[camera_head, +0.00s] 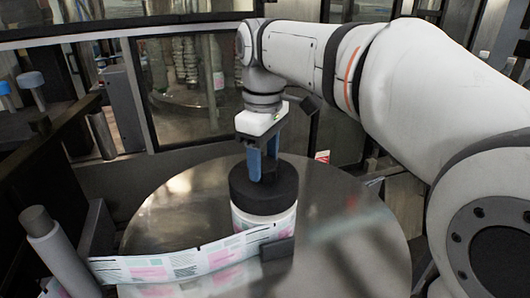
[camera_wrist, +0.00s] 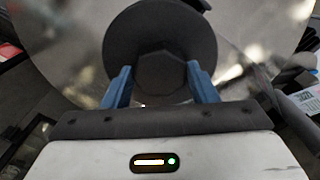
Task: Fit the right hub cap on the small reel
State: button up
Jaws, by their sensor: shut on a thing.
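The black hub cap (camera_head: 262,200) is a thick round disc, in line with the top of the small label reel (camera_head: 258,221). My gripper (camera_head: 262,172) points down with its blue fingers shut on the cap's raised middle. The wrist view shows the round cap (camera_wrist: 160,25) and its faceted knob (camera_wrist: 162,74) between my fingertips (camera_wrist: 161,80). The cap looks level and appears to touch the reel, but I cannot tell whether it is fully seated. The reel's hub is hidden under it.
The reel stands on a round shiny metal table (camera_head: 350,245). A printed label web (camera_head: 180,264) runs left from it to a grey roller (camera_head: 62,255). A small dark block (camera_head: 277,249) touches the reel's front. Blue-topped posts (camera_head: 31,80) stand at far left.

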jog(key=shift+f+b, duration=0.35)
jog(key=shift+f, duration=0.25)
jog(key=o, duration=1.6)
notch_tip(320, 180, up, 8)
jog(key=shift+f, duration=0.1)
